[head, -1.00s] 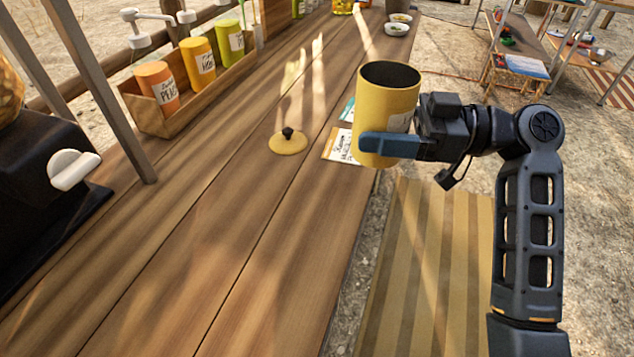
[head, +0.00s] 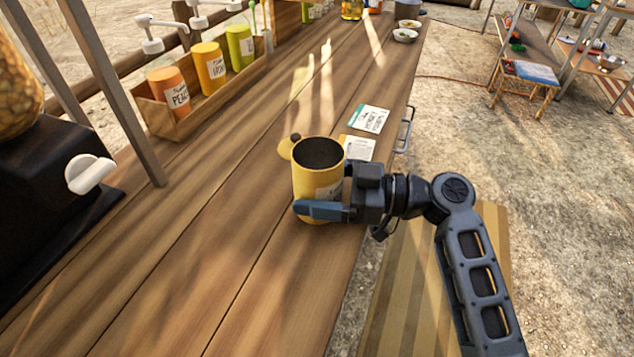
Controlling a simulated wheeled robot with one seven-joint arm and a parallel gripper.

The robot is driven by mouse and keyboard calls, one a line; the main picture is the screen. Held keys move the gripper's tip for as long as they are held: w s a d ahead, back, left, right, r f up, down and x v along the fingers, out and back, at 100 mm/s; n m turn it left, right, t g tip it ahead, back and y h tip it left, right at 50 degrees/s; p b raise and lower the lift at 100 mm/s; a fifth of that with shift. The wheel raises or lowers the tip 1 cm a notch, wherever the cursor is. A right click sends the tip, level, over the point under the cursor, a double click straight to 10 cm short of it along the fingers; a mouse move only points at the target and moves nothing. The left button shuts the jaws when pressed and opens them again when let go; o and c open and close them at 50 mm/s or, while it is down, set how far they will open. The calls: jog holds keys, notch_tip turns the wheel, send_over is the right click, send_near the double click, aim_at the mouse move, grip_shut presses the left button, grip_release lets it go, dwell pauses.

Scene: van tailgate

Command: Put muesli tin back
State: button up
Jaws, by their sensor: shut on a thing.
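The muesli tin (head: 312,180) is a yellow cylinder with a pale label and an open, dark top. My gripper (head: 322,208) is shut around its lower part from the right, with one blue finger showing across the front. The tin is upright over the near part of the wooden counter; I cannot tell whether its base touches the wood. A yellow lid (head: 287,148) with a dark knob lies behind the tin, mostly hidden by it. Two cards, a green-edged one (head: 369,118) and a yellowish one (head: 358,148), lie near the counter's right edge.
A wooden box (head: 190,118) with orange and yellow-green syrup bottles stands at the left. A black dispenser (head: 50,180) with a white knob is at the far left. Small bowls (head: 405,35) sit at the far end. The counter's front middle (head: 200,260) is clear.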

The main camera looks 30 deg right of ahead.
jog(key=shift+f, duration=0.15)
jog(key=o, duration=1)
jog(key=shift+r, duration=0.3)
jog(key=b+v, duration=0.2)
jog(key=v, duration=1)
jog(key=shift+f, duration=0.15)
